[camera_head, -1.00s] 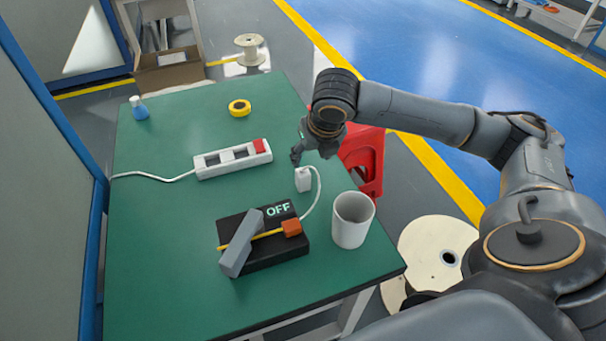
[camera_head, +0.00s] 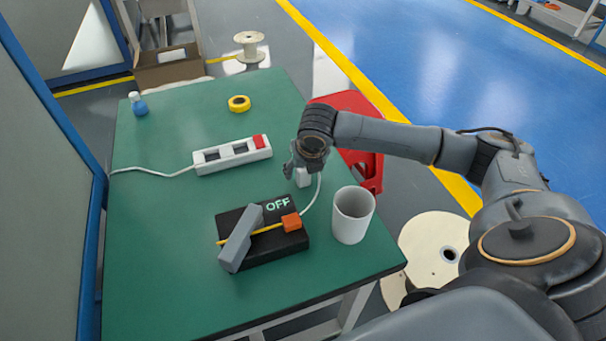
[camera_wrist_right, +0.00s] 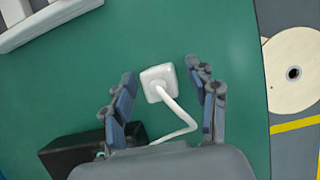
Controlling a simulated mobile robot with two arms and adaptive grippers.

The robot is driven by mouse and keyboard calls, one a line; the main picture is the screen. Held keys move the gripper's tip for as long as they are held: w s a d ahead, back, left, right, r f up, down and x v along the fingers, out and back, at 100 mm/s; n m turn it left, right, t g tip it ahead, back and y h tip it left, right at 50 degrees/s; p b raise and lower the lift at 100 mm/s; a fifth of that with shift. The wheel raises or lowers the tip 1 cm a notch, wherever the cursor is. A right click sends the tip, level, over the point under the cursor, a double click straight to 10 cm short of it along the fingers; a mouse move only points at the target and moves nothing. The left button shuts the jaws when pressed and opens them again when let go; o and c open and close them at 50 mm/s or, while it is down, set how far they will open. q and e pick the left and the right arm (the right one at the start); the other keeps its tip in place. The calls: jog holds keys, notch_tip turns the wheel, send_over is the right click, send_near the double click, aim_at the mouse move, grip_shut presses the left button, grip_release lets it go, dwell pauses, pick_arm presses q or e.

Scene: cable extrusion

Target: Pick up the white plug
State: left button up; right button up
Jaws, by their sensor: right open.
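The white plug (camera_head: 303,178) stands on the green table, partly hidden behind my right gripper in the head view. Its white cord curves down to the black switch box (camera_head: 262,240) marked OFF. In the right wrist view the plug (camera_wrist_right: 158,82) shows from above, between the spread fingers and near their tips. My right gripper (camera_head: 296,170) is open, and it also shows in the right wrist view (camera_wrist_right: 160,80) with clear gaps on both sides of the plug. I cannot tell the exact height of the fingertips. My left gripper is not in view.
A white power strip (camera_head: 215,160) with a red switch lies left of the gripper. A grey cup (camera_head: 352,215) stands to the right of the switch box. Yellow tape (camera_head: 239,103) and a blue bottle (camera_head: 138,103) are farther back. The table's left side is clear.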

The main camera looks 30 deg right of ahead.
jog(key=shift+c, duration=0.2)
grip_shut()
jog(key=shift+r, duration=0.1)
